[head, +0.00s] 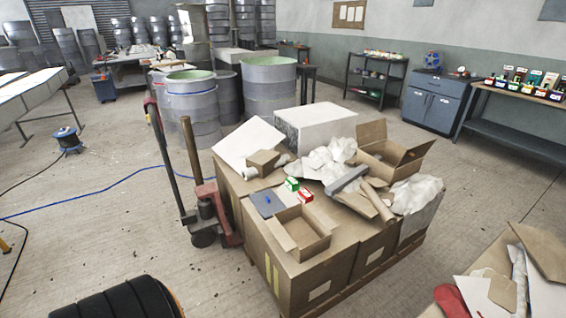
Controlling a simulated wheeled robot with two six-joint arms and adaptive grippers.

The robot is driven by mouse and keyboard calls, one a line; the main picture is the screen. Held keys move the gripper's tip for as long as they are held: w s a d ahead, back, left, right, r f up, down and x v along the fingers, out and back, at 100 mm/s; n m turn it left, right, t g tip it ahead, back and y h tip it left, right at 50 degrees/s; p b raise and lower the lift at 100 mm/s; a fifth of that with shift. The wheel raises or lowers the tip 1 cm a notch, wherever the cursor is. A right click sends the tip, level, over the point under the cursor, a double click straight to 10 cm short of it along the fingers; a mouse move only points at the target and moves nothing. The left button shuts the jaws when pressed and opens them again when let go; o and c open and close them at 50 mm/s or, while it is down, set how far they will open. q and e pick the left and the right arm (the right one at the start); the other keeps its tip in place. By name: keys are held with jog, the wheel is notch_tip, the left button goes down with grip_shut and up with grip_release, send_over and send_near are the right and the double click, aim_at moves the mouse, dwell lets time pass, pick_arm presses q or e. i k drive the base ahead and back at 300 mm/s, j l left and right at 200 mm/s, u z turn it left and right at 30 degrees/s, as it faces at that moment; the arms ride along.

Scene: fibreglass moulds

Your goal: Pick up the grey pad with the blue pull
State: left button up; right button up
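The grey pad (263,208) lies flat on top of the cardboard boxes stacked in the middle of the head view. A small blue pull (267,199) shows on its upper face. The pad is beside an open, empty cardboard box (300,235), which stands at its lower right and may cover part of its edge. A green-and-white small box (292,184) and a red-and-white small box (305,195) are just to its right. Neither of my grippers is in view.
A red pallet jack (217,203) stands left of the stack. Crumpled white paper (328,160), a grey bar (347,180) and a cardboard tube (377,202) clutter the stack top. A blue hose (90,195) crosses the floor.

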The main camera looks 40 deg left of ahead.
aim_at(267, 203)
jog(key=u, duration=1.55)
jog(key=i+j, duration=0.75)
jog(key=i+j+u, duration=0.15)
jog(key=i+j, duration=0.55)
jog(key=i, duration=0.25)
